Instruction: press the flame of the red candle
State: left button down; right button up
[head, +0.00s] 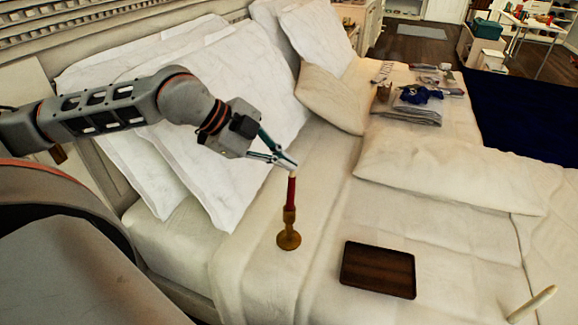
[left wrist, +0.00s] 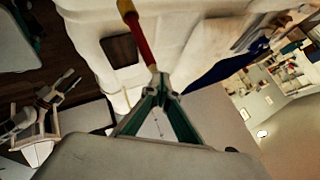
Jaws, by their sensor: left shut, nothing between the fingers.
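The red candle (head: 291,191) stands upright in a gold holder (head: 289,232) on the bed, left of a dark tray. A small pale tip shows at its top, and the flame is not clearly distinguishable. My left gripper (head: 294,166) is shut and empty, its fingertips right at the candle's top; I cannot tell whether they touch. In the left wrist view the red candle (left wrist: 138,40) hangs from the top edge towards the closed fingertips.
The dark brown tray (head: 378,269) lies on the bed right of the candle. A pale stick-like object (head: 532,303) is at the lower right. White pillows (head: 215,150) lie beneath and behind my left arm. Folded clothes (head: 408,104) lie farther back. The sheet around the holder is clear.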

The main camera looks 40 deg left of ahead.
pick_arm(q)
notch_tip(320, 180, up, 6)
jog(key=p, duration=0.2)
pick_arm(e)
jog(key=r, duration=0.1)
jog(key=w+r, duration=0.2)
jog(key=shift+r, duration=0.35)
jog(key=shift+s+f, duration=0.1)
jog(key=shift+s+f, duration=0.15)
jog(key=shift+s, duration=0.15)
jog(key=shift+d, duration=0.1)
